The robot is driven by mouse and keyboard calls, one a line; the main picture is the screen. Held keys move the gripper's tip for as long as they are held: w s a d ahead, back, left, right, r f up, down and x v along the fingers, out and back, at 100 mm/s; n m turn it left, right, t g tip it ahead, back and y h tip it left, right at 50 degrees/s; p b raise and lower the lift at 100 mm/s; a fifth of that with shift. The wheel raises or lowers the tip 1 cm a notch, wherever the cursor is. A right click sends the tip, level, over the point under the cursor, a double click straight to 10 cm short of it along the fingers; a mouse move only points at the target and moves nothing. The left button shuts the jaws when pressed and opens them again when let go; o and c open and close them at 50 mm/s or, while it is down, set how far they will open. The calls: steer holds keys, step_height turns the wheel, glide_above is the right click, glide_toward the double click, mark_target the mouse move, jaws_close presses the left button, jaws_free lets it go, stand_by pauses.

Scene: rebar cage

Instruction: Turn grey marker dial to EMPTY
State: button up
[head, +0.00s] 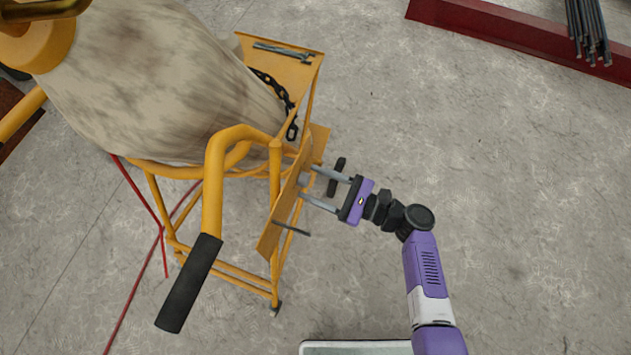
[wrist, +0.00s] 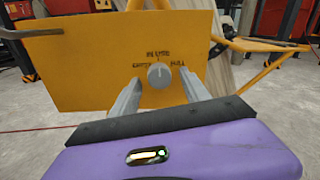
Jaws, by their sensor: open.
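The grey marker dial (wrist: 159,75) is a round knob on an orange-yellow plate (wrist: 90,75). Lettering on the plate seems to read IN USE above the dial, EMPTY at its left and FULL at its right. The dial's pointer mark seems to face up, toward IN USE. My gripper (wrist: 160,84) is open, with one finger to each side of the dial and gaps between fingers and dial. In the head view my gripper (head: 309,182) reaches left to the plate (head: 278,215), which stands nearly edge-on; the dial (head: 303,179) shows as a small grey knob there.
A yellow frame (head: 212,190) with a black-gripped handle (head: 188,283) carries a large pale drum-like body (head: 165,80). A wrench (head: 283,52) lies on its shelf. A dark rod (head: 291,228) sticks out below my fingers. Open concrete floor lies to the right.

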steer(key=shift+a, duration=0.1)
steer(key=shift+c, duration=0.2)
jaws_close()
steer(key=shift+f+n+b, duration=0.1)
steer(key=shift+n+b, duration=0.2)
steer(key=shift+b, duration=0.05)
steer(key=shift+w+n+y+b, duration=0.1)
steer(key=shift+n+y+b, duration=0.2)
steer(key=shift+n+b, duration=5.05)
steer(key=shift+n+p, duration=0.4)
steer(key=shift+n, duration=0.25)
